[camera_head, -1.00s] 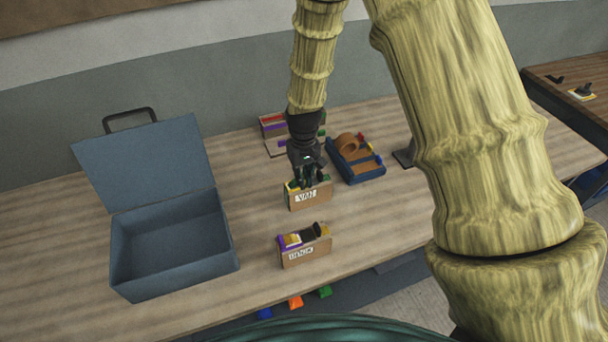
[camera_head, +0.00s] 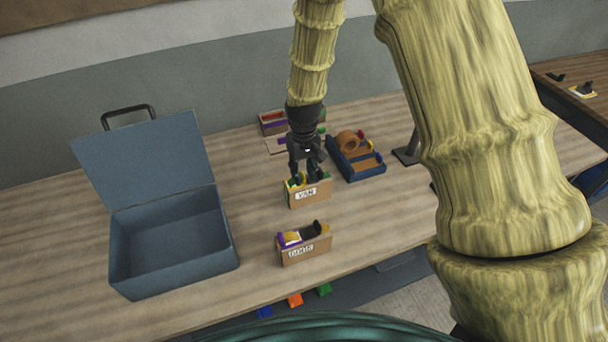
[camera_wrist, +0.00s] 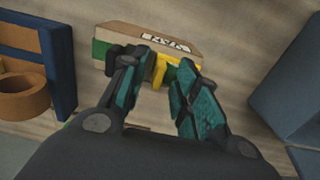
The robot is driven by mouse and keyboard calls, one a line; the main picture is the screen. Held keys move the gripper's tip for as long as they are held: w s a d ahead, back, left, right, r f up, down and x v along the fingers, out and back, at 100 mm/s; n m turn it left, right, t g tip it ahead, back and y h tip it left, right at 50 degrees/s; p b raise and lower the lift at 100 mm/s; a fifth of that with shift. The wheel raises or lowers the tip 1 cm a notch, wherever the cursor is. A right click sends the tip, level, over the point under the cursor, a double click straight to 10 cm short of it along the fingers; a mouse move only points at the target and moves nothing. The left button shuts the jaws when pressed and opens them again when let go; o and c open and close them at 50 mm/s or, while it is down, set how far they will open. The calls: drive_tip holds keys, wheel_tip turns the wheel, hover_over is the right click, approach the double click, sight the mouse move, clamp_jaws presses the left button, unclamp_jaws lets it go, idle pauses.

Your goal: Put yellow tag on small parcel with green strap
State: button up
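The small parcel (camera_head: 312,192), a brown box with a white "VAN" label, stands upright on the bench below my gripper. A green strap (camera_wrist: 100,50) shows at its left end in the wrist view, with more green beside the tag. The yellow tag (camera_wrist: 160,69) lies against the parcel's upper edge, between my fingers. My gripper (camera_wrist: 163,62) is open around the tag, fingers spread on both sides and low at the parcel. I cannot tell whether a finger touches the tag. The fingers hide part of the strap and parcel.
A second brown parcel (camera_head: 306,255) with purple and yellow parts stands nearer. A blue tray (camera_head: 364,176) with a brown tape roll (camera_head: 348,142) is behind right. An open blue-grey box (camera_head: 178,272) stands left. Other parcels (camera_head: 271,124) are behind. Bench (camera_head: 375,225) right of the near parcel is clear.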

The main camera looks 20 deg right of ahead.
sight(303, 176)
wheel_tip(303, 176, up, 11)
drive_tip(key=b, duration=0.4)
